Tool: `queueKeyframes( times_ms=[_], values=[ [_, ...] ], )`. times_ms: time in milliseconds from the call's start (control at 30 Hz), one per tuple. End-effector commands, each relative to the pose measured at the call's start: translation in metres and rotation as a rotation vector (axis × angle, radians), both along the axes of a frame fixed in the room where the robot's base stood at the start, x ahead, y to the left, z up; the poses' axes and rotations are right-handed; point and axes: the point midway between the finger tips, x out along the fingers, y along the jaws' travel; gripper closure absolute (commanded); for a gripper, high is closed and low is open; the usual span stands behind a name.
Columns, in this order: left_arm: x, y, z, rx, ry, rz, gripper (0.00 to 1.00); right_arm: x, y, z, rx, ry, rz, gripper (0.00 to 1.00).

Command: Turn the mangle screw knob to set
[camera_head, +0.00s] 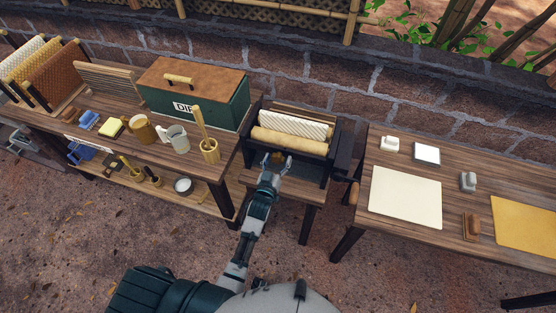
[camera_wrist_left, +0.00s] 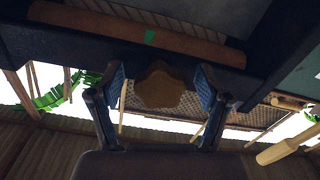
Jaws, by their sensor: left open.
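The mangle (camera_head: 291,135) is a dark frame with pale rollers on a small wooden stand in the head view. Its screw knob (camera_wrist_left: 159,87) is a brown, lobed piece in the left wrist view, below a dark bar with a small green mark (camera_wrist_left: 150,37). My left gripper (camera_head: 275,162) reaches the front of the mangle. In the left wrist view its two blue-padded fingers (camera_wrist_left: 160,95) stand apart on either side of the knob, with visible gaps. The knob is small and partly hidden by the gripper in the head view. My right gripper is not in view.
A bench on the left holds a green box (camera_head: 195,95), a pot with a wooden tool (camera_head: 209,150), cups and racks. A table on the right (camera_head: 370,225) holds a pale sheet (camera_head: 405,197) and a yellow sheet (camera_head: 525,225). A stone wall stands behind.

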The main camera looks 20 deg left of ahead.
Motion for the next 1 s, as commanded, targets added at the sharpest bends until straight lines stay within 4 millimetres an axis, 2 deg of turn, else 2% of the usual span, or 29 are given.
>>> queueKeyframes(
  times_ms=[167, 267, 500, 700, 1000],
  values=[
    [-0.008, 0.0, -0.001, 0.0, 0.002, 0.0, 0.23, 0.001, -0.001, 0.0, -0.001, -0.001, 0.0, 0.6],
    [-0.025, 0.001, -0.001, 0.0, 0.002, 0.0, 0.23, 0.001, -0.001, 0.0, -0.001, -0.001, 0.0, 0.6],
    [-0.079, 0.002, -0.002, 0.0, 0.004, 0.0, 0.23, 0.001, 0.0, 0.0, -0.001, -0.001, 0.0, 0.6],
    [-0.11, 0.003, -0.002, 0.0, 0.002, 0.0, 0.23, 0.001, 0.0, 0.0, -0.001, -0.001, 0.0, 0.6],
    [-0.119, 0.004, -0.001, 0.0, 0.001, 0.0, 0.23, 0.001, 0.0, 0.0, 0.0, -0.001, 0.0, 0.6]
  ],
)
